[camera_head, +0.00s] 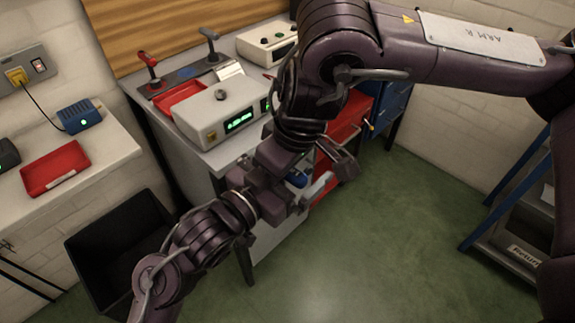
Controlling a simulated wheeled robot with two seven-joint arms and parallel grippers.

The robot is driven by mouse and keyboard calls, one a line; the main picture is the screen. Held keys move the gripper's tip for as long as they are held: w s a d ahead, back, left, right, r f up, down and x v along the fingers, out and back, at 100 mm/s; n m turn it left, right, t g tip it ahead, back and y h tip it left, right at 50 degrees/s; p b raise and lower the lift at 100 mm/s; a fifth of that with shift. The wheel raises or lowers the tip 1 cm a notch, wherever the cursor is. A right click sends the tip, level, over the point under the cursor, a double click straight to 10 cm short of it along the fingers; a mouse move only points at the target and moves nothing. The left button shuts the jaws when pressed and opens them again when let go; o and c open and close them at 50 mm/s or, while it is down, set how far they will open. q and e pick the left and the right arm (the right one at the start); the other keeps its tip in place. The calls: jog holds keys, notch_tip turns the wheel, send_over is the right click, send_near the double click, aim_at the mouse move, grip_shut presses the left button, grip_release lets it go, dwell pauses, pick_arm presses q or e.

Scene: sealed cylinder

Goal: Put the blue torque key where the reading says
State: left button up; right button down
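My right arm reaches in from the right and bends down over the bench. My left arm reaches up from the bottom left. My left gripper (284,192) and my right gripper (325,166) are close together in front of the bench, and their parts overlap in this view. A small rounded blue piece (297,179) shows between them. It may be the blue torque key, but most of it is hidden, and I cannot tell which gripper has it. A grey instrument box (215,112) on the bench has a lit green display (238,121), with digits too small to read.
A red-handled tool (148,62) and a dark-handled tool (209,37) stand at the bench's back. A red tray (180,97) sits behind the instrument. Left are a side table with a red tray (55,168) and a black bin (118,245). The green floor (390,235) is clear.

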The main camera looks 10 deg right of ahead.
pick_arm(q)
jog(key=c, duration=0.7)
jog(key=shift+c, duration=0.7)
pick_arm(e)
jog(key=c, duration=1.2)
grip_release()
jog(key=shift+o, duration=0.2)
jog(key=shift+s, duration=0.1)
jog(key=shift+s+a, duration=0.1)
jog(key=shift+a, duration=0.05)
